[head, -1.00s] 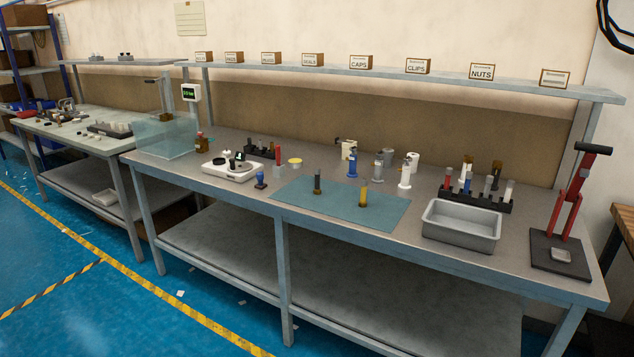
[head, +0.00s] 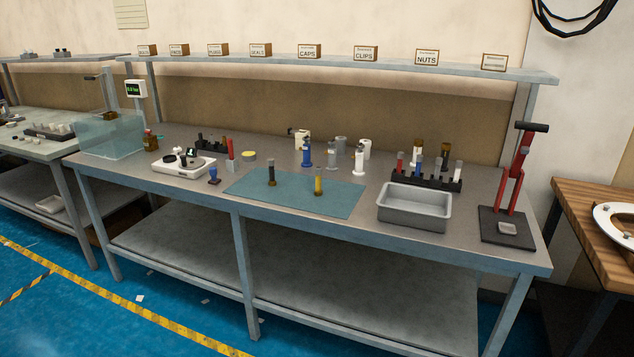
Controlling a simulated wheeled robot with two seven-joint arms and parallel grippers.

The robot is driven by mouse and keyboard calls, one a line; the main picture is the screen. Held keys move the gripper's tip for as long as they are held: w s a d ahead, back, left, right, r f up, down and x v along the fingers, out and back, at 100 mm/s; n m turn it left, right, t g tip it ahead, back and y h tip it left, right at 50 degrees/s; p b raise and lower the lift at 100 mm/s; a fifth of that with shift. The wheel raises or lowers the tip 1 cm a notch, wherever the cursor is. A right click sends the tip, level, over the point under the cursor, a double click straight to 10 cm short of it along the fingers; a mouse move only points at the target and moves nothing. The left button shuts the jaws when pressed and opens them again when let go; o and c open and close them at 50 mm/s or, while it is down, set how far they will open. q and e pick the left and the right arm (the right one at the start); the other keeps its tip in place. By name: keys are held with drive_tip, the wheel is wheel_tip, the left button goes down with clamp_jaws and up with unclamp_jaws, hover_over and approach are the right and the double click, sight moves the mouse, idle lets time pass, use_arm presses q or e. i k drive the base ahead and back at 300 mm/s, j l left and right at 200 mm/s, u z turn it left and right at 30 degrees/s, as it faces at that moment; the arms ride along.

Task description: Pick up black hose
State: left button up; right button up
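A black coiled hose or cable (head: 572,27) hangs high on the white wall at the top right of the head view. Its upper part is cut off by the picture's edge. I cannot tell what it hangs from. Neither of my grippers shows in the head view.
A long grey workbench (head: 300,222) with small parts, a blue mat (head: 240,184), a grey metal tray (head: 415,212) and a red press (head: 508,185) fills the middle. A wooden table (head: 583,200) with a white ring-shaped part (head: 612,228) stands at right.

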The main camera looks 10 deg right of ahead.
sight(272, 182)
drive_tip(key=i+j+z, duration=0.1)
drive_tip(key=z, duration=0.35)
drive_tip(key=i+j+z, duration=0.15)
drive_tip(key=z, duration=0.35)
drive_tip(key=i+j+z, duration=0.1)
drive_tip(key=j, duration=0.3)
drive_tip(key=i+j+z, duration=0.15)
drive_tip(key=j, duration=0.2)
drive_tip(key=i+j+z, duration=0.1)
drive_tip(key=j, duration=0.35)
drive_tip(key=i+j+z, duration=0.15)
drive_tip(key=j, duration=0.25)
drive_tip(key=i+j, duration=0.1)
drive_tip(key=j, duration=0.2)
drive_tip(key=i+j, duration=0.1)
drive_tip(key=j, duration=0.15)
